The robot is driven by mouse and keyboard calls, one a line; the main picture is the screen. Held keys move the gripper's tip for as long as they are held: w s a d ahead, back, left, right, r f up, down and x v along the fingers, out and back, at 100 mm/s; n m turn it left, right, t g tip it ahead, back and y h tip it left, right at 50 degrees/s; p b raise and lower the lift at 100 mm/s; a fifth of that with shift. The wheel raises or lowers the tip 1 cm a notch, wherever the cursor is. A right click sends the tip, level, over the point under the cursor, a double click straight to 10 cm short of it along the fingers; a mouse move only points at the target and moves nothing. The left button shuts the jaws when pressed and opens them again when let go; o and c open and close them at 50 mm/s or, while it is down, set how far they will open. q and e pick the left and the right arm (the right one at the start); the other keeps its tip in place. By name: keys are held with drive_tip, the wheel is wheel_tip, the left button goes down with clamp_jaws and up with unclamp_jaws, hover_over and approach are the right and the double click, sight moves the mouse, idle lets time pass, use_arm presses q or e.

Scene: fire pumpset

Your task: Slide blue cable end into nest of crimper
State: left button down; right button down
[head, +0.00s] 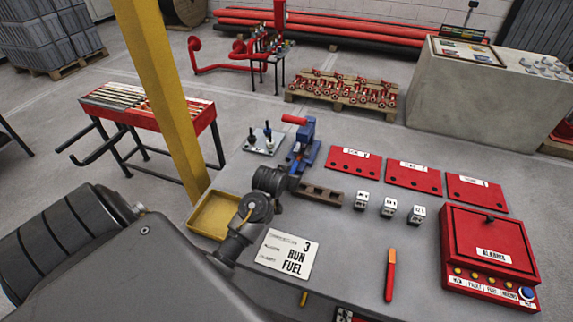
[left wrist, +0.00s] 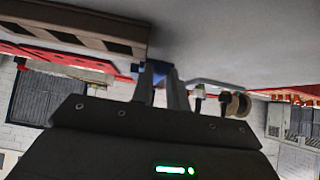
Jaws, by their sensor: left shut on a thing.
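The blue crimper (head: 305,138) with a red handle stands at the back edge of the grey bench. My left gripper (head: 291,180) is right in front of it, at its lower part. In the left wrist view, which is upside down, its fingers (left wrist: 161,88) are close together with a blue patch (left wrist: 164,72) at their tips. I cannot tell whether this patch is the cable end or the crimper. The blue cable is not clearly visible, and the nest is hidden behind my gripper. My right gripper is not in view.
A brown slotted block (head: 321,196) lies just right of my left gripper. A plate with knobs (head: 264,141) is left of the crimper. A yellow tray (head: 207,224), red panels (head: 413,176), small white blocks (head: 388,208) and a red alarm box (head: 489,243) share the bench.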

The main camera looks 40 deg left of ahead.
sight(292, 170)
use_arm(q)
drive_tip(key=shift+w+a, duration=0.35)
drive_tip(key=shift+w, duration=0.55)
drive_tip(key=shift+w+a, duration=0.3)
drive_tip(key=shift+w, duration=0.6)
drive_tip(key=c, duration=1.3)
unclamp_jaws()
drive_tip(key=v, duration=1)
drive_tip(key=shift+s+r, duration=0.25)
drive_tip(key=shift+d, duration=0.15)
